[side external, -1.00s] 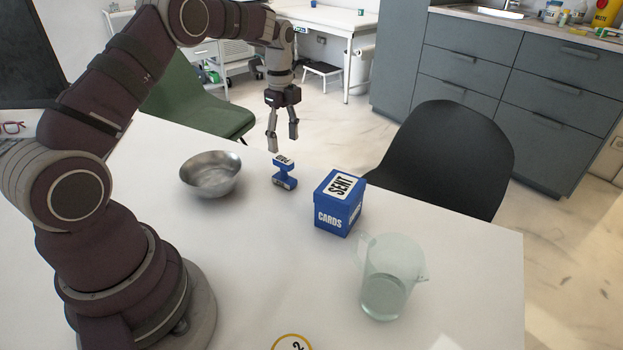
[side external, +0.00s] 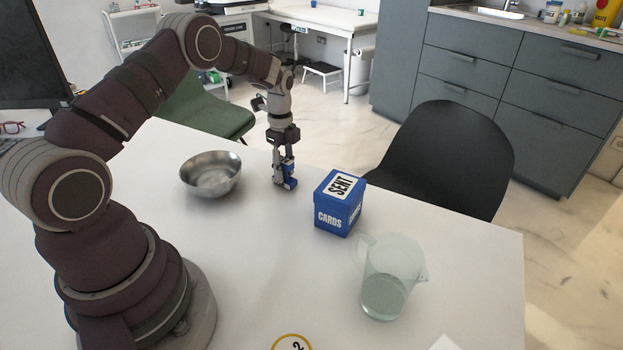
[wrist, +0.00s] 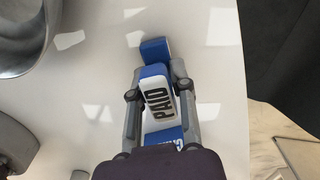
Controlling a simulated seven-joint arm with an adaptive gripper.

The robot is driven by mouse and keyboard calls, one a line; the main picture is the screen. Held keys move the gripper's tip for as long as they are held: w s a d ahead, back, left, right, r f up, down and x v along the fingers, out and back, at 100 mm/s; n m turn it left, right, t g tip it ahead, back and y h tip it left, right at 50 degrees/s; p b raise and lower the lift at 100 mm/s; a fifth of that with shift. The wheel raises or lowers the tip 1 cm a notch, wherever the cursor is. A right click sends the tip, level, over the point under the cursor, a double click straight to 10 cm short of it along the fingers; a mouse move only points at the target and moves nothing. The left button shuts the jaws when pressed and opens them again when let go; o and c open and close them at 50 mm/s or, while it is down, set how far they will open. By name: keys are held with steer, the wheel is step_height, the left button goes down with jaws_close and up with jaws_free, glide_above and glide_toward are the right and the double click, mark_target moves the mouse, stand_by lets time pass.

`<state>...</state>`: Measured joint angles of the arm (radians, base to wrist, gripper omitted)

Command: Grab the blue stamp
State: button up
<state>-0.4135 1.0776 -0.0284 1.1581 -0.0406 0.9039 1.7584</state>
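The blue stamp (side external: 291,183) stands on the white table between the metal bowl and the blue card box. My gripper (side external: 282,178) points down over it, with a finger on either side. In the wrist view the stamp's white "PAID" top (wrist: 158,98) fills the space between the fingertips (wrist: 157,70), which appear to touch its sides. Blue parts of its base show beyond and below the top. The fingers hide part of the stamp in the side view. I cannot tell any gap between stamp and table.
A metal bowl (side external: 211,175) is left of the gripper. A blue "SENT CARDS" box (side external: 338,205) is to the right, with a clear jug (side external: 390,278) nearer the front. A black chair (side external: 445,155) stands beyond the table edge. The table (side external: 265,255) in front is clear.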

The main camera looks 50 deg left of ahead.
steer(key=shift+f, duration=0.1)
jaws_close()
